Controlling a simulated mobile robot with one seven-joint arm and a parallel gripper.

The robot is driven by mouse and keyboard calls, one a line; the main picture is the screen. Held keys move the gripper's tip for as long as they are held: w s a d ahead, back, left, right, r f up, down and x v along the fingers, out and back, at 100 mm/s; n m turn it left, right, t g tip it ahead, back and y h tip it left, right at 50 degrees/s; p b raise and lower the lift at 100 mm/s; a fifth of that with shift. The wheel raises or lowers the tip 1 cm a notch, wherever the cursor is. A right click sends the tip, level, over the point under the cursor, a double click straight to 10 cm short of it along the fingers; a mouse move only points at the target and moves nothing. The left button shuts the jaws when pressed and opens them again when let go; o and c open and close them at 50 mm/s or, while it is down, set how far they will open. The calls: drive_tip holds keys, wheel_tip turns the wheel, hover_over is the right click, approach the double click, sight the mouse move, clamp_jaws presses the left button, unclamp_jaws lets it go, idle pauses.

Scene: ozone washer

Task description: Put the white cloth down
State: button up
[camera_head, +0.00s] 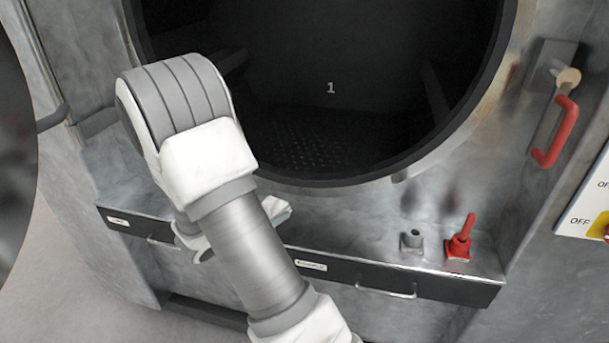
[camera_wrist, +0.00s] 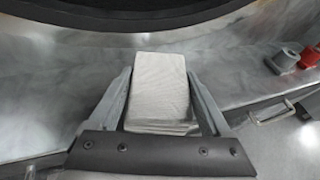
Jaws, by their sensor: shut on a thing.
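The white cloth (camera_wrist: 158,92) is a folded, block-like bundle in the wrist view. My gripper (camera_wrist: 158,76) is shut on it, with one grey finger along each side. The cloth lies over the grey metal ledge (camera_wrist: 60,95), just below the dark round opening. I cannot tell whether it touches the ledge. In the head view my arm hides most of the gripper. A small pale shape (camera_head: 276,209) shows beside the arm above the ledge; I cannot tell if it is the cloth.
The washer's round opening (camera_head: 330,120) is open and dark inside. On the ledge's right stand a red valve handle (camera_head: 461,240) and a grey stub (camera_head: 411,240). A red lever (camera_head: 556,133) hangs on the right wall. A drawer handle (camera_head: 386,291) sticks out below the ledge.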

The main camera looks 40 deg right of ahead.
drive_tip(key=a+f+n+t, duration=0.1)
drive_tip(key=a+f, duration=0.2)
drive_tip(key=a, duration=0.3)
drive_tip(key=a+f+n+t+y, duration=0.1)
drive_tip(key=a+f, duration=0.2)
drive_tip(key=a, duration=0.3)
drive_tip(key=s+a+f+n+t+y, duration=0.1)
drive_tip(key=a+f+t, duration=0.1)
drive_tip(key=a, duration=0.4)
drive_tip(key=shift+a+f+n, duration=0.2)
drive_tip(key=shift+f+n, duration=0.2)
drive_tip(key=shift+r, duration=0.1)
drive_tip(key=r+p, duration=0.3)
drive_tip(key=shift+s, duration=0.2)
